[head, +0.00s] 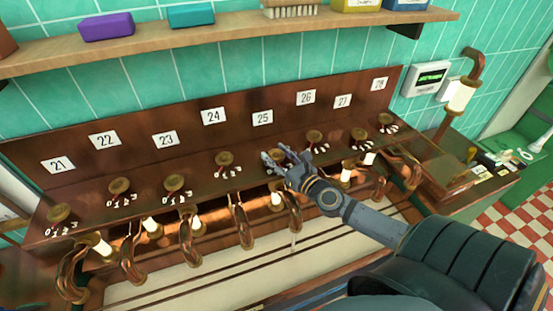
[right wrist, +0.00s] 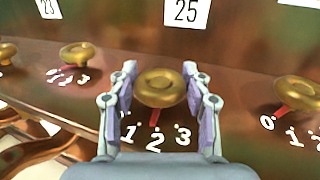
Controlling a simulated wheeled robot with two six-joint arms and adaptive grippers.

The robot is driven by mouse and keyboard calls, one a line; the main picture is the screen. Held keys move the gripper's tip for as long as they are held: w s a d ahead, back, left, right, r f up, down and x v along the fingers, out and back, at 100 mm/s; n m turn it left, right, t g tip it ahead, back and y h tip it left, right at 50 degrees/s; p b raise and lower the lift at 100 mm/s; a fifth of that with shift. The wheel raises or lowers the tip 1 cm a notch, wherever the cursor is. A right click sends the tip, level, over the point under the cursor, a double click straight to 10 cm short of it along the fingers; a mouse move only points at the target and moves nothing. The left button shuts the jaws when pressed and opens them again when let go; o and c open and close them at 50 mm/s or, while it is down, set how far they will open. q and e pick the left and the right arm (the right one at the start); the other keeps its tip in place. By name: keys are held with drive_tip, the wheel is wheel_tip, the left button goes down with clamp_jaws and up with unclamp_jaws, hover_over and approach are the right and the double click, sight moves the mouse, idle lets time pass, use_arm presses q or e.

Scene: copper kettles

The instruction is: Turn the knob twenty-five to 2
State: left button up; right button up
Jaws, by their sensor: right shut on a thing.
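The brass knob under the plate marked 25 (right wrist: 187,12) is knob twenty-five (right wrist: 160,86). It sits on the sloping copper panel, with a red pointer (right wrist: 155,117) below it aimed down toward the white 2. The 1 and 3 show on either side; the 0 is hidden behind a finger. My right gripper (right wrist: 160,92) is shut on this knob, one finger on each side. In the head view, my right gripper (head: 274,159) reaches the knob from the lower right and covers much of it. My left gripper is not in view.
Neighbouring knobs flank it: the 24 knob (head: 226,159) on the left and the 26 knob (head: 313,136) on the right. Curved copper pipes (head: 243,222) with white handles stand in front below. A wooden shelf (head: 230,38) runs above the panel.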

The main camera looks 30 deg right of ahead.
sight(282, 160)
idle(0.3)
drive_tip(key=o, duration=1.2)
drive_tip(key=shift+s, duration=0.1)
drive_tip(key=shift+s+d, duration=0.1)
drive_tip(key=shift+s, duration=0.25)
drive_tip(key=s, duration=0.5)
drive_tip(key=shift+s+d, duration=0.25)
drive_tip(key=shift+d, duration=0.05)
drive_tip(key=shift+s, duration=0.5)
